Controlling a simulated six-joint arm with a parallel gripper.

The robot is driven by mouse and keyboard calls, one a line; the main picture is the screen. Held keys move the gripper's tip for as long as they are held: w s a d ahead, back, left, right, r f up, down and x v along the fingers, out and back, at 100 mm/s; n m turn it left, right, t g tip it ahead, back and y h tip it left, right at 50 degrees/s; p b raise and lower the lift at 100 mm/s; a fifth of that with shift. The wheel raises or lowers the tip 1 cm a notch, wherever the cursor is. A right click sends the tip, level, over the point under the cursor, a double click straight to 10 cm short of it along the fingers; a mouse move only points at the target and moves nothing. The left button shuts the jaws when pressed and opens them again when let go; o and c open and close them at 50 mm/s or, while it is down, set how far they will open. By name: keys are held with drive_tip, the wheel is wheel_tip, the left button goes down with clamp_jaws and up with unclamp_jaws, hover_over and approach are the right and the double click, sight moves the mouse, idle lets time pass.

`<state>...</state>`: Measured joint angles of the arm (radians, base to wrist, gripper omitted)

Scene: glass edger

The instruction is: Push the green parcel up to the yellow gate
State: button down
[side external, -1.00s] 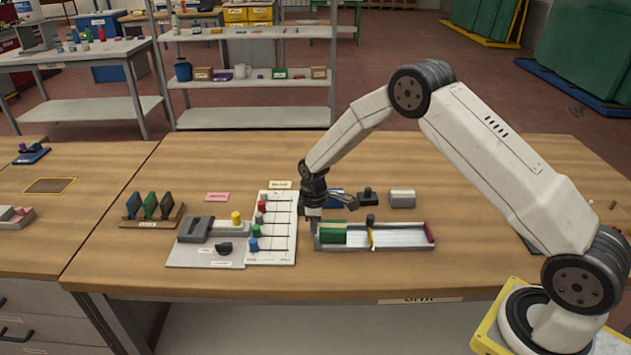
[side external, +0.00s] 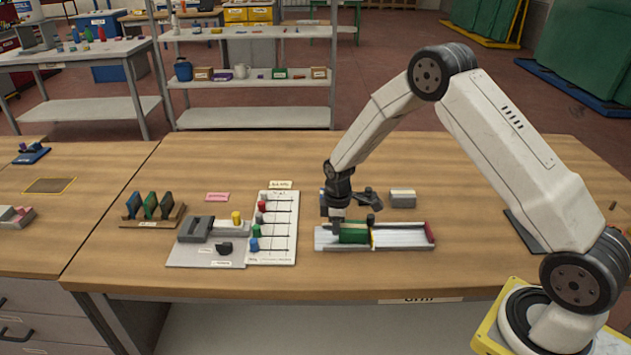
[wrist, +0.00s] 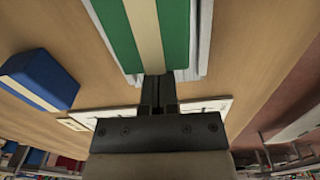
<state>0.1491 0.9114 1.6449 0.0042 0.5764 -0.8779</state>
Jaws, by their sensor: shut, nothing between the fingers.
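The green parcel (side external: 354,232) with a pale stripe lies in a pale channel (side external: 400,238) on the bench. Its right end is at or very near the yellow gate (side external: 372,238), a thin upright across the channel; any small gap is too fine to tell. My gripper (side external: 337,228) is shut and empty, low in the channel at the parcel's left end. In the wrist view the shut fingers (wrist: 158,88) are at the near end of the green parcel (wrist: 150,30); the gate is not visible there.
A red block (side external: 429,232) closes the channel's right end. A dark knob (side external: 371,218) stands by the gate. A grey block (side external: 402,198) sits behind the channel. A blue block (wrist: 40,78) lies beside it in the wrist view. A white slider board (side external: 275,228) stands to the left.

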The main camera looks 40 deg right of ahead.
sight(356, 226)
drive_tip(key=shift+s+d+f, duration=0.2)
drive_tip(key=shift+s, duration=0.1)
drive_tip(key=shift+w+a, duration=0.45)
drive_tip(key=shift+w, duration=0.15)
drive_tip(key=shift+w+a+r, duration=0.3)
drive_tip(key=shift+w+a, duration=0.25)
drive_tip(key=shift+w, duration=0.1)
drive_tip(key=shift+w+a+r, duration=0.3)
drive_tip(key=shift+w+a, duration=0.2)
drive_tip(key=shift+w, duration=0.1)
wheel_tip(356, 226, up, 9)
drive_tip(key=shift+r, duration=0.1)
drive_tip(key=c, duration=0.6)
unclamp_jaws()
drive_tip(key=shift+s+d, duration=0.15)
drive_tip(key=shift+s, duration=0.05)
drive_tip(key=o, duration=0.3)
drive_tip(key=shift+s+d, duration=0.2)
drive_tip(key=shift+d, duration=0.05)
drive_tip(key=o, duration=0.3)
drive_tip(key=s+d, duration=0.1)
drive_tip(key=s, duration=0.1)
drive_tip(key=s+d+f, duration=0.1)
drive_tip(key=s+d, duration=0.1)
drive_tip(key=s+d+f, duration=0.1)
drive_tip(key=s+d, duration=0.1)
drive_tip(key=shift+d+f, duration=0.15)
